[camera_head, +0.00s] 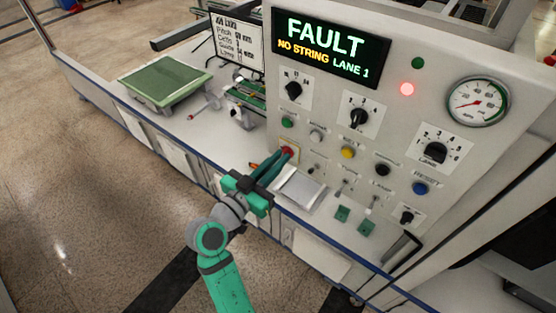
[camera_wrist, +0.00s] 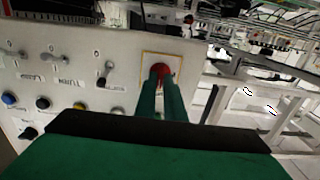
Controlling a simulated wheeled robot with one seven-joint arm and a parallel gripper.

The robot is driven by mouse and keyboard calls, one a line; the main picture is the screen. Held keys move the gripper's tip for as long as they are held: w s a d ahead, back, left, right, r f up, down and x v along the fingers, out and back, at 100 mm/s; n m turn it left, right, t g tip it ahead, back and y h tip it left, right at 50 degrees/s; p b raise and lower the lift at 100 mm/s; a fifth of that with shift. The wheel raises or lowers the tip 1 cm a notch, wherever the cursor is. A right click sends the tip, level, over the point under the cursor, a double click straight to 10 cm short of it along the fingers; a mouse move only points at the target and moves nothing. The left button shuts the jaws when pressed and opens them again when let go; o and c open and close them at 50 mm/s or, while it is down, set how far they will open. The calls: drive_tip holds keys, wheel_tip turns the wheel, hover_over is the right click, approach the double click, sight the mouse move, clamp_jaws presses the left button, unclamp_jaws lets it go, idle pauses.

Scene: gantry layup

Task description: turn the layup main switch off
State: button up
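The panel carries a red rotary switch on a yellow-edged square plate (camera_head: 289,146), at its lower left; I take it as the main switch. In the wrist view the red knob (camera_wrist: 160,69) shows at the fingertips, with its plate around it. My gripper (camera_head: 283,157) reaches the panel with its two green fingers close together at the knob. The fingers (camera_wrist: 160,84) appear shut on the knob's handle, which they largely hide. The knob's exact angle cannot be read.
The display (camera_head: 330,47) reads FAULT, NO STRING LANE 1. A red lamp (camera_head: 407,89) is lit. Other knobs, buttons and toggles crowd the panel to the right. A small tilted plate (camera_head: 299,190) sits just right of my gripper. A green pad (camera_head: 165,82) lies on the bench at left.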

clamp_jaws()
drive_tip(key=shift+w+f+n, duration=0.1)
drive_tip(key=shift+n, duration=4.35)
drive_tip(key=shift+w+f+n, duration=0.1)
drive_tip(key=shift+n, duration=4.35)
drive_tip(key=o, duration=0.7)
unclamp_jaws()
drive_tip(key=shift+a, duration=0.1)
drive_tip(key=v, duration=1)
drive_tip(key=shift+s+a, duration=0.2)
drive_tip(key=shift+s, duration=0.1)
